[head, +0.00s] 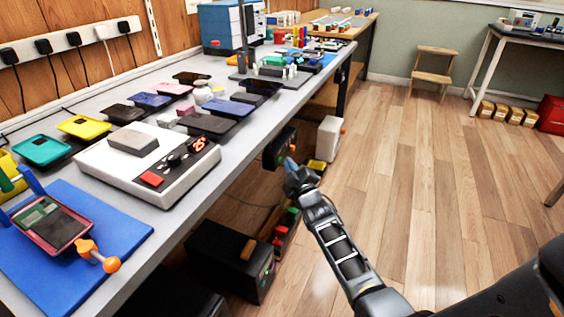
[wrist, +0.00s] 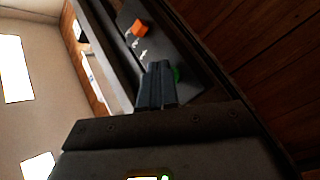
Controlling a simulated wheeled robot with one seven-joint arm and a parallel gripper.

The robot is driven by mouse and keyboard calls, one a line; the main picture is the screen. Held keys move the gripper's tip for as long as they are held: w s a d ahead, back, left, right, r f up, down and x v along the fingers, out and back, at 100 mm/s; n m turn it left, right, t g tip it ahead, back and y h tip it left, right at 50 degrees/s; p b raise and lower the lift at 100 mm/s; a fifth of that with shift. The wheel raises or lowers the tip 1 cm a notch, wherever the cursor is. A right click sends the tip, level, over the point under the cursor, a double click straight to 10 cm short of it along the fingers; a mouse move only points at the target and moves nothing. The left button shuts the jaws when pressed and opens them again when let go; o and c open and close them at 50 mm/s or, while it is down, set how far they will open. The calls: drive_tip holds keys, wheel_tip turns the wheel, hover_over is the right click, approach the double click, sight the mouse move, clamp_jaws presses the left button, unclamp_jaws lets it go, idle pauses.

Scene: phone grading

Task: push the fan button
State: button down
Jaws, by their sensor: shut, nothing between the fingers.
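A dark control panel (head: 277,148) hangs under the front edge of the workbench. In the wrist view the same panel (wrist: 165,45) shows an orange button (wrist: 138,27) and a green button (wrist: 177,73), with small white marks between them. I cannot read which button is for the fan. My gripper (head: 290,163) is shut and empty, with its fingertips at the panel. In the wrist view my gripper (wrist: 156,66) covers part of the panel beside the green button. I cannot tell whether the fingertips touch it.
The workbench (head: 235,135) above holds several phones, a heating plate (head: 120,178) with a red button, and a blue mat (head: 45,270). A black box (head: 222,262) and a white bin (head: 328,138) stand under the bench. The wooden floor (head: 430,180) to the right is clear.

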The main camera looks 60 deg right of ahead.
drive_tip(key=shift+w+b, duration=0.2)
drive_tip(key=shift+b, duration=0.1)
drive_tip(key=shift+s+r, duration=0.1)
drive_tip(key=shift+s, duration=0.05)
idle(0.4)
drive_tip(key=shift+s+p, duration=0.75)
drive_tip(key=shift+p, duration=0.35)
drive_tip(key=s+p, duration=0.5)
drive_tip(key=s, duration=0.1)
drive_tip(key=shift+d, duration=0.25)
